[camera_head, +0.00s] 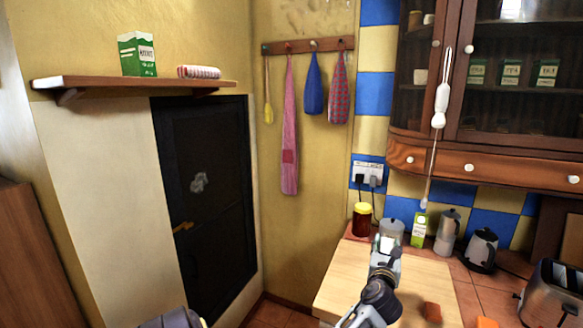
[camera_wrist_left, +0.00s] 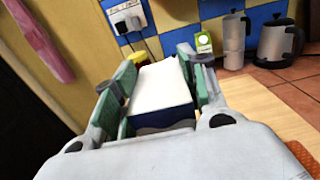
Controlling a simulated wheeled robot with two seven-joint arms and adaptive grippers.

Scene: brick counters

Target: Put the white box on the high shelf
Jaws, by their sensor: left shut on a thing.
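The white box (camera_wrist_left: 160,85) shows in the left wrist view, with a white top and a dark blue end facing the camera. My left gripper (camera_wrist_left: 158,92) is shut on it, with one green-padded finger along each side. In the head view my left gripper (camera_head: 386,246) is low at right centre, above the wooden board; only a small pale bit of the box can be made out there. The high shelf (camera_head: 110,82) is a wooden plank on the wall at upper left, well to the left of and above the gripper. My right gripper is not in view.
On the shelf stand a green and white carton (camera_head: 137,54) and a red-white packet (camera_head: 198,72), with bare plank at both ends. A jar (camera_head: 362,221), a green-white carton (camera_head: 419,229), a moka pot (camera_head: 447,232) and a kettle (camera_head: 482,250) stand behind the board (camera_head: 340,282).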

